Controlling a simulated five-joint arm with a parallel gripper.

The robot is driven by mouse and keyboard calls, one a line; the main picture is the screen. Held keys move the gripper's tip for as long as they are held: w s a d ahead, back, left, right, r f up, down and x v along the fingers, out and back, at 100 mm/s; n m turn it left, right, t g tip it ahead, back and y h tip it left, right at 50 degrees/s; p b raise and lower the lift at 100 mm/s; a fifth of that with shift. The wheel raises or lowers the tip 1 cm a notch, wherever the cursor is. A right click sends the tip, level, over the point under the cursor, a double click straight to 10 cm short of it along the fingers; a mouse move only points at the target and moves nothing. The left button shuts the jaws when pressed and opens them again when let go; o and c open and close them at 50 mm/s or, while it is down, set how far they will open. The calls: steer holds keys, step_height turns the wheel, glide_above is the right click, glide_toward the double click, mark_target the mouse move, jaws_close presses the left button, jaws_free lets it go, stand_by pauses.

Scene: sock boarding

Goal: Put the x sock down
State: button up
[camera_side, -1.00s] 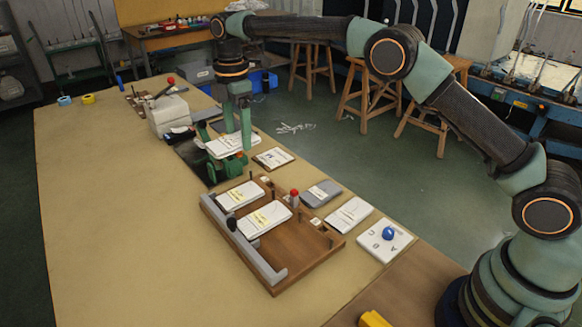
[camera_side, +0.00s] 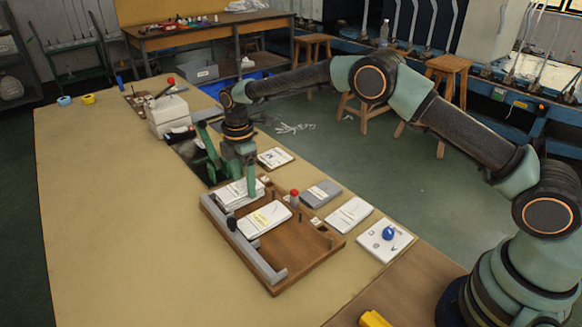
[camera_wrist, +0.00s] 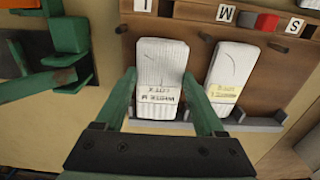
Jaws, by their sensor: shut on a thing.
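My gripper (camera_side: 243,188) is over the left place of the wooden tray (camera_side: 305,262). It is shut on a white folded sock, which also shows between my two fingers in the wrist view (camera_wrist: 160,65). Its pale label, upside down in that view, seems to read LOT X. In the side view the held sock (camera_side: 230,191) lies flat over the place where another white sock was; I cannot tell whether it touches what is below. A second white sock with a yellow label (camera_side: 264,219) lies beside it in the tray, and to the right in the wrist view (camera_wrist: 226,75).
The tray has dark pegs, a grey front rail (camera_side: 255,262) and a red knob (camera_side: 294,196). A green fixture (camera_wrist: 50,55) is close at left. Several cards and a grey folded piece (camera_side: 320,193) line the table's right edge. The tan table left of the tray is clear.

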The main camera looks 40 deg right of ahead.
steer(key=shift+f, duration=0.1)
steer(key=o, duration=1.3)
